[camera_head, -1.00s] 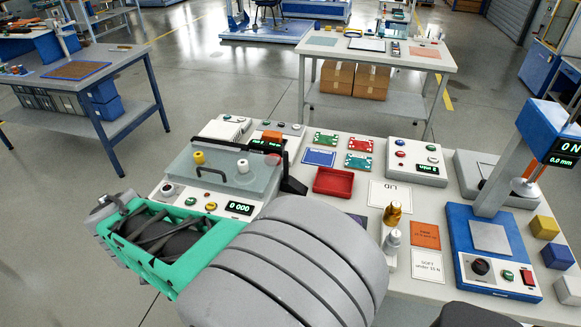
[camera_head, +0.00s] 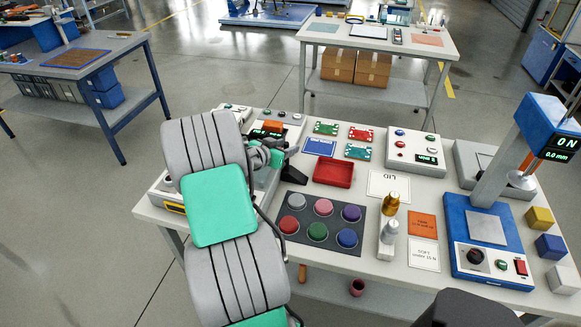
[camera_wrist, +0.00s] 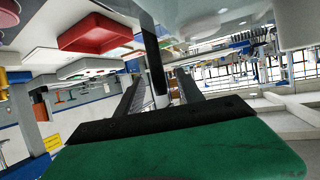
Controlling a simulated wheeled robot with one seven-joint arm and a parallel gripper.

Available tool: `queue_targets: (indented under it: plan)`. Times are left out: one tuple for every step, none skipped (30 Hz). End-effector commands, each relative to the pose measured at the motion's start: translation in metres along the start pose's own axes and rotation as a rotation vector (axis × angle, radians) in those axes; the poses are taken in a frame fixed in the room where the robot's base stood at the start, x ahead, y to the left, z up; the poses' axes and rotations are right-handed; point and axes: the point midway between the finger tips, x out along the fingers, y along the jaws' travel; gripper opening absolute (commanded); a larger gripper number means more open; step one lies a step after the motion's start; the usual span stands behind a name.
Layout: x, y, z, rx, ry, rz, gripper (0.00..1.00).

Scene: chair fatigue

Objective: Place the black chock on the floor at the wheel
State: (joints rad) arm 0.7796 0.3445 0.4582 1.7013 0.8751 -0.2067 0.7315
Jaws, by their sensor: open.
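A grey workbench (camera_head: 40,88) stands left, a table with boxes behind (camera_head: 372,70). Floor between is clear.

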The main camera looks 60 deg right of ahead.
Motion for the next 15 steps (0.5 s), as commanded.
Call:
queue_targets:
  plan:
    - [0.0056,0.0011,-0.0011,0.000,-0.001,0.003,0.44]
    - [0.0077,0.0009,-0.0007,0.000,0.000,0.002,0.44]
    - [0.0092,0.0004,-0.0001,-0.001,0.000,0.001,0.44]
    - [0.0096,0.0001,0.0002,-0.001,0.000,0.000,0.44]
    - [0.0096,-0.0002,0.0004,-0.001,0.000,-0.001,0.44]
    - [0.0094,-0.0003,0.0006,-0.001,0.000,-0.001,0.44]
    - [0.0093,-0.0003,0.0007,-0.001,0.000,-0.001,0.44]
    - [0.0092,-0.0003,0.0007,-0.001,0.000,-0.001,0.44]
    - [0.0091,-0.0003,0.0008,-0.001,0.000,-0.001,0.42]
    - [0.0091,-0.0003,0.0008,-0.001,0.000,-0.001,0.40]
    - [0.0090,-0.0003,0.0008,-0.001,0.000,-0.001,0.37]
    - [0.0090,-0.0003,0.0008,-0.001,0.000,-0.001,0.34]
    - [0.0089,-0.0003,0.0008,-0.001,0.000,-0.001,0.31]
    - [0.0089,-0.0003,0.0008,-0.001,0.000,-0.001,0.29]
    - [0.0089,-0.0003,0.0008,-0.001,0.000,-0.001,0.26]
